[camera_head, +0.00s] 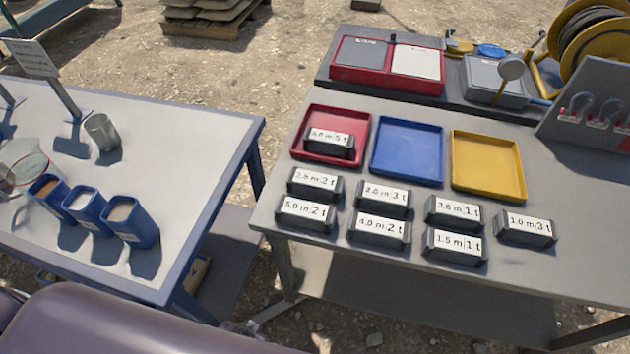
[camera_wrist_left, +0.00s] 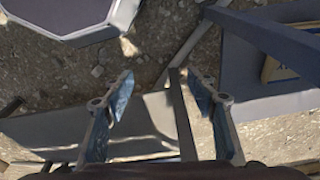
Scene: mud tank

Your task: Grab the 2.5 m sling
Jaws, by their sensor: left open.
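The sling block whose label appears to read 2.5 m, 2 t (camera_head: 315,182) lies on the grey table in the head view, at the left of the back row, just in front of the red tray. It is a dark block with a white label. My left gripper (camera_wrist_left: 160,88) is open and empty in the left wrist view. Gravel and grey metal bars show below it, and no sling shows there. Neither gripper shows in the head view.
Similar labelled blocks sit close around it, including the 5.0 m block (camera_head: 306,212) and 2.0 m block (camera_head: 384,197). Another lies in the red tray (camera_head: 360,125). Blue (camera_head: 408,150) and yellow (camera_head: 487,165) trays stand behind. A gap separates the left table (camera_head: 200,150).

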